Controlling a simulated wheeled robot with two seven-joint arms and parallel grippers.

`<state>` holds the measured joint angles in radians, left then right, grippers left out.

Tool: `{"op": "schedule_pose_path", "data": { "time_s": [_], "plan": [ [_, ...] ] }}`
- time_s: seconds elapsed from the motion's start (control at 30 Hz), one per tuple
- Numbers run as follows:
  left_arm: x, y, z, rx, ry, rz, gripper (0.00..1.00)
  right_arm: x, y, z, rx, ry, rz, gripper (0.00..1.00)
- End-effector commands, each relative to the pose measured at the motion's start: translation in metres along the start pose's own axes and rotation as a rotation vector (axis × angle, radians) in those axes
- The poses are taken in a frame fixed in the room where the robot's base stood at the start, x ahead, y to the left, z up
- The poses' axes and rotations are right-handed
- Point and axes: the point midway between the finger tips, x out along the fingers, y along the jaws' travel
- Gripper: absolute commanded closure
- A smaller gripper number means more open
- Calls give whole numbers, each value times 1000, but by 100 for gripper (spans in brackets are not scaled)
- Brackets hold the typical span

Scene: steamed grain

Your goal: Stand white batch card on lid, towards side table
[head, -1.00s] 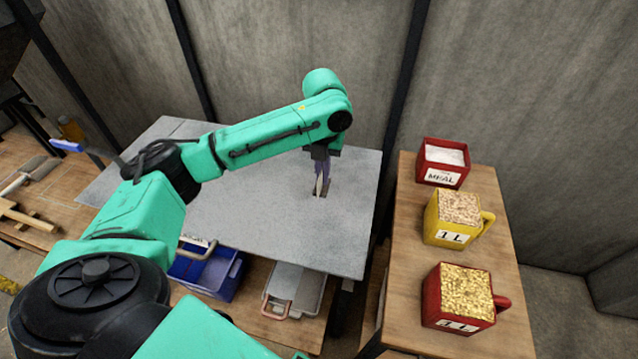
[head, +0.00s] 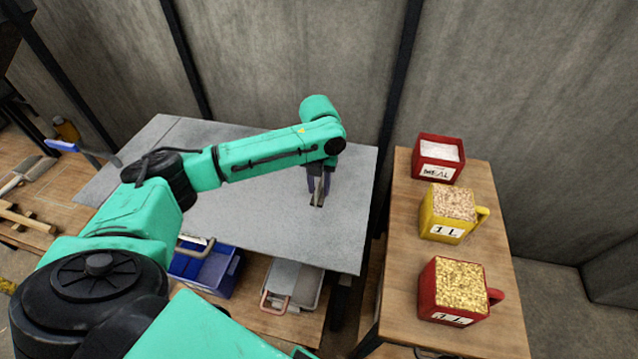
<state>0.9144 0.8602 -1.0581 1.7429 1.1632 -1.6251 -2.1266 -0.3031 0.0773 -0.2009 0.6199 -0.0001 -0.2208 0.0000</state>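The lid (head: 240,210) is a large flat grey sheet lying across the middle of the view. My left gripper (head: 318,195) points down over its right part, with its fingertips at or just above the surface. Its two dark fingers show a little apart, with a thin, small greyish-brown piece between them. I cannot tell whether this is the white batch card, or whether the fingers grip it. No other white card shows on the lid. My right gripper is not in view.
The side table (head: 405,250) stands right of the lid across a narrow gap. It bears a red meal box (head: 438,158), a yellow measure (head: 445,213) and a red measure (head: 455,292). A blue crate (head: 205,268) and a grey container (head: 292,283) sit below the lid's front edge.

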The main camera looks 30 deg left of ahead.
Motion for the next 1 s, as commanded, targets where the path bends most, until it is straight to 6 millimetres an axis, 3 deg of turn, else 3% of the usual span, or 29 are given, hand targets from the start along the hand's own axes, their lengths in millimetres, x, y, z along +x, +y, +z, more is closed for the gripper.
{"op": "schedule_pose_path", "data": {
  "time_s": [0.17, 0.4, 0.53, 0.7, 1.0],
  "plan": [
    [-18, 0, 1, 0, -4, -2, 66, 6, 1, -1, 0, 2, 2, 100],
    [-83, -1, 1, 1, -6, -3, 66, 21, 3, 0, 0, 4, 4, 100],
    [-110, -1, 1, 0, -2, -2, 66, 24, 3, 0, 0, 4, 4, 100],
    [-122, 0, 0, -1, 0, -1, 66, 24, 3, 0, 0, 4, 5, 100],
    [-122, 0, 0, -1, 1, 0, 66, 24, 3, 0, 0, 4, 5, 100]
  ]
}}
